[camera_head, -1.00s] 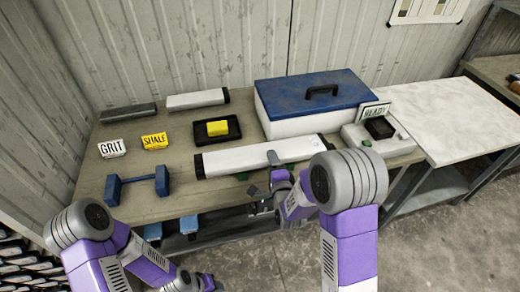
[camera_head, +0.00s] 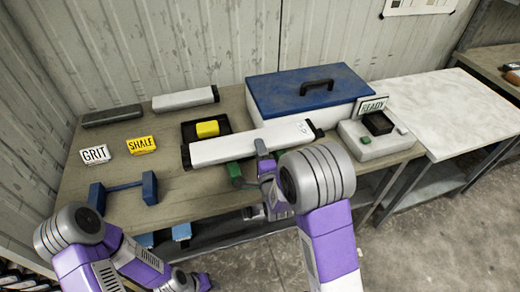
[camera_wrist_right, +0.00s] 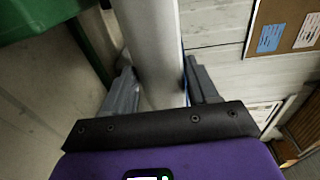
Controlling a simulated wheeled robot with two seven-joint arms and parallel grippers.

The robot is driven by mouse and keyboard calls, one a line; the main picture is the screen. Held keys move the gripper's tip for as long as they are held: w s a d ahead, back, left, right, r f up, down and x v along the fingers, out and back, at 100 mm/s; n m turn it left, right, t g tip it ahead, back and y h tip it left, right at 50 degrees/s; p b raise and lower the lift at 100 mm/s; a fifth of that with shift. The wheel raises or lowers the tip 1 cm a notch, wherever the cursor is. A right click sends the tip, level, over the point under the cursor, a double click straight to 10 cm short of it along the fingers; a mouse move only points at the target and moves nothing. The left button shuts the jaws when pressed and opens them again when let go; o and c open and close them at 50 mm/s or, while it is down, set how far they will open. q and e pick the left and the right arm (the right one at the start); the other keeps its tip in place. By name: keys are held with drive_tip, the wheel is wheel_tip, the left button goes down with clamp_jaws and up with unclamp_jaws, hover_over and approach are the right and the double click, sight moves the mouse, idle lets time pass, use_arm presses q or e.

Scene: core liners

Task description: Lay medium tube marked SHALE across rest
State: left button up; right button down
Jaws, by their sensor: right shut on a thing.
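A long white tube (camera_head: 235,147) with black end caps is held in my right gripper (camera_head: 264,158), near its middle. The tube is raised over the front of the bench, its right end higher in the picture; a faint mark near that end is unreadable. In the right wrist view the tube (camera_wrist_right: 155,45) lies between the two fingers (camera_wrist_right: 157,92). A blue rest (camera_head: 124,187) with two posts and a low bar stands empty at the front left. A yellow SHALE card (camera_head: 141,145) lies behind it. My left gripper (camera_head: 202,283) is low, its jaws unclear.
Green supports (camera_head: 235,172) stand under the held tube. Behind are a dark tube (camera_head: 112,116), another white tube (camera_head: 186,99), a black tray (camera_head: 190,130) with a yellow block, and a blue-lidded box (camera_head: 285,98). A GRIT card (camera_head: 95,154) and a READY device (camera_head: 380,140) flank them.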

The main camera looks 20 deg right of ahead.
drive_tip(key=shift+w+f+b, duration=0.1)
drive_tip(key=shift+f+b, duration=0.25)
drive_tip(key=shift+f, duration=1.2)
drive_tip(key=shift+f+b, duration=0.25)
drive_tip(key=shift+b, duration=0.05)
drive_tip(key=shift+c, duration=1.5)
unclamp_jaws()
drive_tip(key=shift+f, duration=0.15)
